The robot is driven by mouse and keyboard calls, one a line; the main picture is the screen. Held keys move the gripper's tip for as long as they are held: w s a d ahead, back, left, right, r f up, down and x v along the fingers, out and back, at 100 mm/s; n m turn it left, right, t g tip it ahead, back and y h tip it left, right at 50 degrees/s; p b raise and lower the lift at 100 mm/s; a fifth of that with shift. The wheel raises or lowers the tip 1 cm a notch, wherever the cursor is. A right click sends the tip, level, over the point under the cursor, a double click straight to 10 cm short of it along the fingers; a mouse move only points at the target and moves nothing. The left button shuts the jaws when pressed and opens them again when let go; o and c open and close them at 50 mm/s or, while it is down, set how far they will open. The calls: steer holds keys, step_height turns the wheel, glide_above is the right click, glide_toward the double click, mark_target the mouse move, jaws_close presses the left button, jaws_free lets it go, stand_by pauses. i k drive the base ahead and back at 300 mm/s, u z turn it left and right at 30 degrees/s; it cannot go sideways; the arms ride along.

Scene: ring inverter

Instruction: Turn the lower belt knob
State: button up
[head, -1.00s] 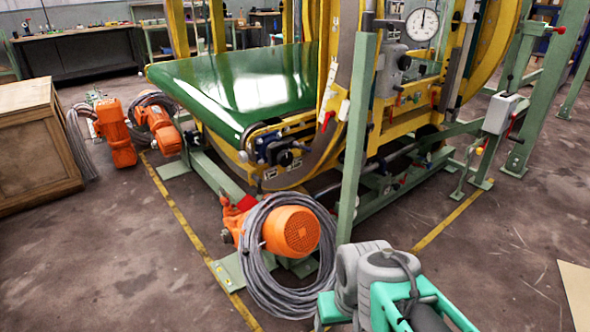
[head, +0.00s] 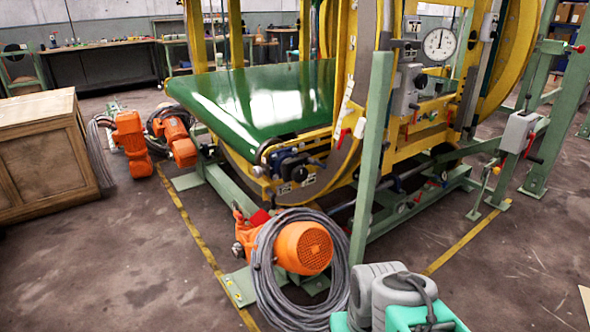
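A black knob (head: 298,173) sits on the yellow frame below the near end of the green belt (head: 250,95). It is beside a small blue and metal fitting, and at this size I cannot tell how it is turned. Grey and teal links of my arm show at the bottom edge, right of the orange motor. My gripper itself is not in view. The arm links in view are well apart from the knob, nearer to me.
An orange motor (head: 304,248) with a coiled grey cable (head: 268,290) stands on the floor below the knob. A green post (head: 372,165) rises right of it. A wooden crate (head: 40,160) is at left.

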mark_target(300, 175)
steer(key=z, duration=1.15)
steer(key=i, duration=0.6)
steer(key=u, duration=2.7)
